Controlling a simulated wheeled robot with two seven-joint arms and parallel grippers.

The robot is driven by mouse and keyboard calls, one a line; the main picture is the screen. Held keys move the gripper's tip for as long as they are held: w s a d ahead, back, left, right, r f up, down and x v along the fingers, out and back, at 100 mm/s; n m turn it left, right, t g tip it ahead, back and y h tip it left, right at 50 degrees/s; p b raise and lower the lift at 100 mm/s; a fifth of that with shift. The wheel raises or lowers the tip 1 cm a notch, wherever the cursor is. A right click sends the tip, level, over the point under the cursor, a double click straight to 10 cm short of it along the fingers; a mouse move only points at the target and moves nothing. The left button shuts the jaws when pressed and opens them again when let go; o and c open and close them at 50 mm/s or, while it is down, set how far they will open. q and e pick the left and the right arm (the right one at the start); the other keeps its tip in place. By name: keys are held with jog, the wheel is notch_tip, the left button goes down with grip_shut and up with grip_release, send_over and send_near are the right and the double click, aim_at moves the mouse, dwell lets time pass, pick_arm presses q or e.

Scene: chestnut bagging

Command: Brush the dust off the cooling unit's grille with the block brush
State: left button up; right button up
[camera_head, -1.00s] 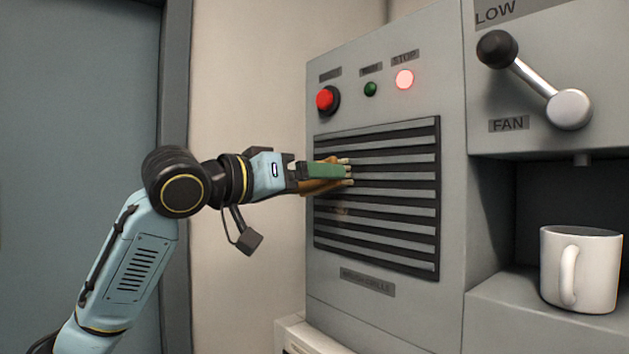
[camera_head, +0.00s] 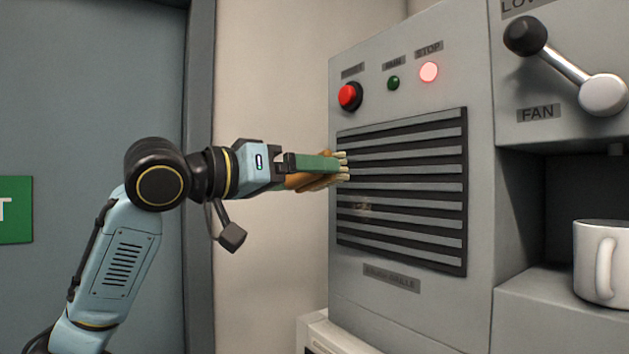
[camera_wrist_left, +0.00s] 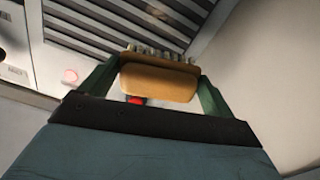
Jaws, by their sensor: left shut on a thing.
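The cooling unit (camera_head: 400,310) is a grey cabinet with a dark slatted grille (camera_head: 410,190) on its front face; the grille also shows in the left wrist view (camera_wrist_left: 100,20). A small brownish dust patch (camera_head: 362,207) shows on the left part of the grille. My left gripper (camera_head: 318,166) has green fingers shut on the wooden block brush (camera_wrist_left: 158,80). The brush's pale bristles (camera_head: 342,168) point at the grille's upper left edge; I cannot tell whether they touch it. My right gripper is not in view.
Above the grille are a red button (camera_head: 350,96), a green light (camera_head: 393,83) and a lit red stop lamp (camera_head: 429,71). A lever (camera_head: 560,65) and a white mug (camera_head: 602,262) in a recess stand to the right.

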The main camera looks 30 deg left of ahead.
aim_at(295, 175)
pick_arm(q)
jog(key=shift+s+a, duration=0.2)
jog(key=shift+s, duration=0.3)
jog(key=shift+b+v, duration=0.6)
jog(key=shift+v, duration=0.9)
jog(key=shift+w, duration=0.1)
